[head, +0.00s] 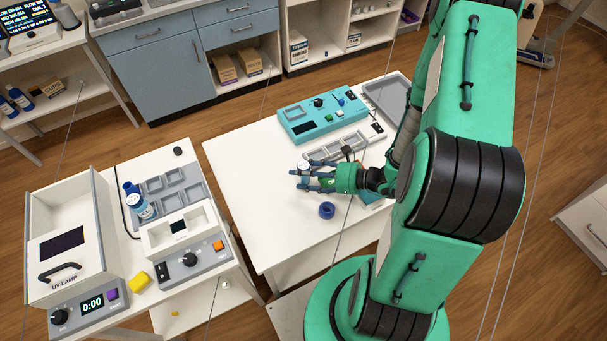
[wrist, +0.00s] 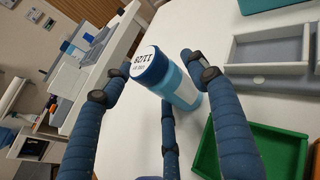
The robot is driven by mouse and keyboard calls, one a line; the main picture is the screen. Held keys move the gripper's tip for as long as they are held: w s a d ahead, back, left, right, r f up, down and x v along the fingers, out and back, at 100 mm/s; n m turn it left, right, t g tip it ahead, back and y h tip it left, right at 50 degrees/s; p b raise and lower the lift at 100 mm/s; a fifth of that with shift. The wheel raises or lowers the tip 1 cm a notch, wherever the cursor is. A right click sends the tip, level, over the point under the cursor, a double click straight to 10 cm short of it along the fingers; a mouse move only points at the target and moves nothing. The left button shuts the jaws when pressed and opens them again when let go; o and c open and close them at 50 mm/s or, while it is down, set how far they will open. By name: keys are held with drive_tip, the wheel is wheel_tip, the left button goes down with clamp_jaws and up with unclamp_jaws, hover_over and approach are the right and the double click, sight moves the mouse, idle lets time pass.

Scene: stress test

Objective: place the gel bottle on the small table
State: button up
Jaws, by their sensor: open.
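My gripper (head: 302,178) is over the white table in the middle of the head view. In the wrist view its blue fingers (wrist: 150,85) are spread apart around a bottle (wrist: 183,92) with a blue cap, a white printed top and a light blue and white body. The bottle appears to stand on the white table (head: 235,165), between the fingers, with no clear grip on it. In the head view the fingers mostly hide it. Another blue-capped bottle (head: 139,204) stands on the left table beside grey trays. I cannot tell which bottle holds gel.
A green tray (wrist: 293,150) and a grey compartment tray (wrist: 270,45) lie close to the fingers. A teal device (head: 322,112) stands at the table's back, and a blue ring (head: 327,210) lies near the gripper. A UV lamp box (head: 65,255) fills the left. The table's left part is clear.

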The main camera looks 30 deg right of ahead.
drive_tip(key=shift+a, duration=0.1)
idle(0.5)
drive_tip(key=c, duration=1.1)
drive_tip(key=shift+c, duration=0.2)
drive_tip(key=shift+r+p, duration=1.5)
drive_tip(key=shift+r, duration=3.5)
drive_tip(key=shift+w, duration=0.1)
drive_tip(key=w+a+f+m+h, duration=0.1)
drive_tip(key=w+a+f, duration=0.1)
drive_tip(key=w, duration=0.6)
drive_tip(key=w+a+f+m+t+h, duration=0.1)
drive_tip(key=w+a+f, duration=0.1)
drive_tip(key=w, duration=0.6)
drive_tip(key=w+a+f+m+t+h, duration=0.1)
drive_tip(key=w+f, duration=0.1)
drive_tip(key=w, duration=0.6)
drive_tip(key=shift+w+a+f, duration=0.1)
drive_tip(key=shift+a, duration=0.3)
